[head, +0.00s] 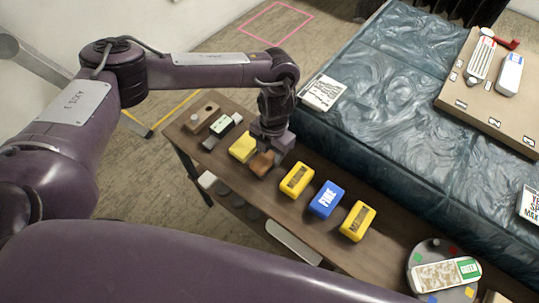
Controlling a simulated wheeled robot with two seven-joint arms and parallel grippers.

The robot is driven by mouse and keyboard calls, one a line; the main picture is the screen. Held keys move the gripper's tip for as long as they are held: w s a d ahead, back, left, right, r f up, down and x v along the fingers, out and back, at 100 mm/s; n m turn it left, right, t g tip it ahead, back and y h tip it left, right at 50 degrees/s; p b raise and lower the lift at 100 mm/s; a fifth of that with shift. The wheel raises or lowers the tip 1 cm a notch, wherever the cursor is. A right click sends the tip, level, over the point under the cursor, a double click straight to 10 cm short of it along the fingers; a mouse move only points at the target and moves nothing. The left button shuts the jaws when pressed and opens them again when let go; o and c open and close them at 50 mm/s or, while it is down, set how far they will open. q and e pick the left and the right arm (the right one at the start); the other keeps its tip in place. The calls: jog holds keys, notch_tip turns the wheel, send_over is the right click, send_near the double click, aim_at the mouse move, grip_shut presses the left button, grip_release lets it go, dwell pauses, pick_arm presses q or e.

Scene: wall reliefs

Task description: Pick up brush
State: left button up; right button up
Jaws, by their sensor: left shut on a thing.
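My left gripper (271,145) points down over the narrow brown bench (225,163). It is shut on a small brown block-shaped thing, which looks like the brush (261,164), at bench level. The gripper body hides part of the brush, and I cannot tell whether it still touches the bench. A yellow block (242,147) lies close beside it on the left. My right gripper is not in view.
Yellow blocks (296,179) (357,221) and a blue block (326,199) stand right of the gripper. A round grey tray (425,252) is lower right. A raised teal slab (385,75) borders the bench.

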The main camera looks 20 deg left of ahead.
aim_at(270, 153)
pick_arm(q)
notch_tip(270, 153, up, 19)
jog(key=p, duration=0.2)
jog(key=shift+p, duration=0.35)
